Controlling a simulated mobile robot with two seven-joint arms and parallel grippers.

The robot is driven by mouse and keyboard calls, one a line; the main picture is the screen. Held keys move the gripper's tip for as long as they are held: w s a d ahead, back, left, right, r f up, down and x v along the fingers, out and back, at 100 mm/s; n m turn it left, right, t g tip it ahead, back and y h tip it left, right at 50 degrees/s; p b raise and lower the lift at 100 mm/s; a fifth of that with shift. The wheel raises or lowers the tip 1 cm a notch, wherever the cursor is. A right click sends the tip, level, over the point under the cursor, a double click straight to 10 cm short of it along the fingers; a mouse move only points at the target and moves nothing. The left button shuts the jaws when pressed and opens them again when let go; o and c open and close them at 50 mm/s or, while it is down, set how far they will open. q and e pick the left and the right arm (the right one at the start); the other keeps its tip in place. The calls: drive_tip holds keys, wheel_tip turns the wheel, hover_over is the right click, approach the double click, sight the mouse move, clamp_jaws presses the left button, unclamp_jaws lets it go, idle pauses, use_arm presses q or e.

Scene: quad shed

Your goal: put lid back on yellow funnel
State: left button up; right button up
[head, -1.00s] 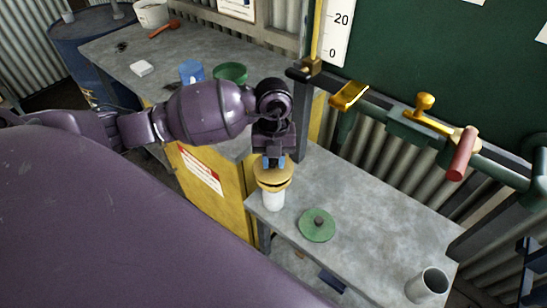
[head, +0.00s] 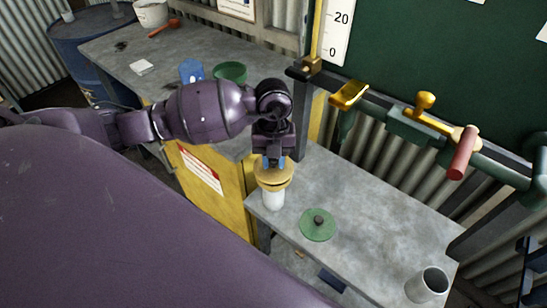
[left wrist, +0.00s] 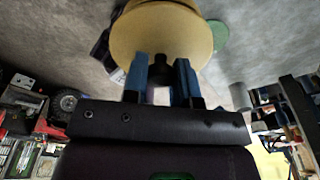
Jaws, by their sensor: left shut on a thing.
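The yellow lid (head: 263,174) is a round disc with a dark knob, at the left end of the near grey bench. My left gripper (head: 275,162) points down from above, shut on the lid's knob. In the left wrist view the blue fingertips (left wrist: 160,75) flank the dark knob, with the yellow lid (left wrist: 160,30) behind them. The yellow funnel (head: 275,187) is directly under the lid, above a white cylindrical part (head: 273,201). A thin dark line shows between lid and funnel; I cannot tell if the lid is fully seated. My right gripper is not in view.
A green disc with a dark knob (head: 318,224) lies on the near bench (head: 375,215), right of the funnel. A grey cup (head: 428,284) stands at the bench's right end. A rail with handles (head: 408,126) runs behind. The bench middle is mostly clear.

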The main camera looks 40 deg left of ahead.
use_arm(q)
drive_tip(key=o, duration=1)
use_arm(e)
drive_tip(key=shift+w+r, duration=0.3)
use_arm(q)
drive_tip(key=o, duration=0.5)
drive_tip(key=shift+c, duration=0.2)
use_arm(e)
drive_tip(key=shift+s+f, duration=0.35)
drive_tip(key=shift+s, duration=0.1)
